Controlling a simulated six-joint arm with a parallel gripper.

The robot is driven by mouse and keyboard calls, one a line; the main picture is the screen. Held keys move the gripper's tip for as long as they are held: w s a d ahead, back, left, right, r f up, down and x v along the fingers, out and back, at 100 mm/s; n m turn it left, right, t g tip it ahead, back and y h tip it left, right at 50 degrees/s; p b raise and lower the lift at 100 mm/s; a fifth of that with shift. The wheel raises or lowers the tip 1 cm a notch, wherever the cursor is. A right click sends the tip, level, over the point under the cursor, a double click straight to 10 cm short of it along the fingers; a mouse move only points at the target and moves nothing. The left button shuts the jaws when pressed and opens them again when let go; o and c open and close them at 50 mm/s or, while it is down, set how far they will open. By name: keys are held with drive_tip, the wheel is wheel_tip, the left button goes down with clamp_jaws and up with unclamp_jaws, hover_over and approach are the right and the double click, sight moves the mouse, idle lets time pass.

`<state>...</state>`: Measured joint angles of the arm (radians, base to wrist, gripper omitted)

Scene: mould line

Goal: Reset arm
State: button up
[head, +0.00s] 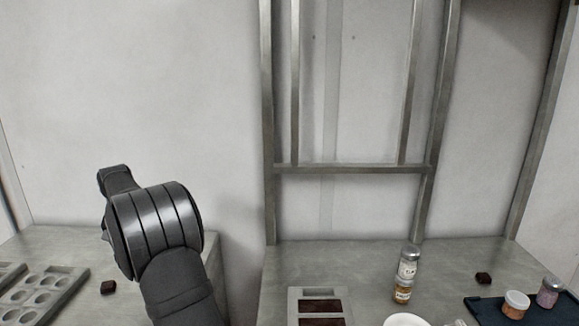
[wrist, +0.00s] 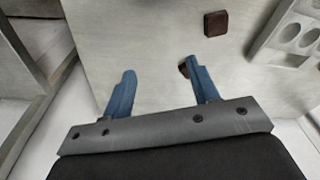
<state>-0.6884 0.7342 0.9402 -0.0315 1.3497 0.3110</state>
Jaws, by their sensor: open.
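My gripper shows in the wrist view (wrist: 158,85) with its two blue fingers spread apart and nothing between them. In the head view my dark arm rises at the left, over the left table; the fingers are hidden there. A dark brown square piece (wrist: 216,23) lies on the table beyond the fingers. A second brown piece (wrist: 183,69) is partly hidden behind the right finger. In the head view one brown piece (head: 108,287) lies on the left table, beside the grey mould tray.
The grey mould tray (head: 45,297) is at the left edge. The right table (head: 450,262) holds a tray with brown fillings (head: 291,308), stacked jars (head: 408,264), a white bowl (head: 405,320), a brown piece (head: 483,278) and a dark tray (head: 487,311) with jars. A metal frame (head: 350,169) stands behind.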

wheel_tip(320, 180, up, 6)
drive_tip(key=d, duration=0.2)
drive_tip(key=w+d+m, duration=0.3)
drive_tip(key=w+d, duration=0.1)
drive_tip(key=d, duration=1)
drive_tip(key=w+d+m, duration=0.3)
drive_tip(key=w+d, duration=0.2)
drive_tip(key=d, duration=0.9)
drive_tip(key=w+d+m+h, duration=0.1)
drive_tip(key=w+d+m, duration=0.2)
drive_tip(key=d, duration=1.2)
drive_tip(key=shift+w, duration=1.25)
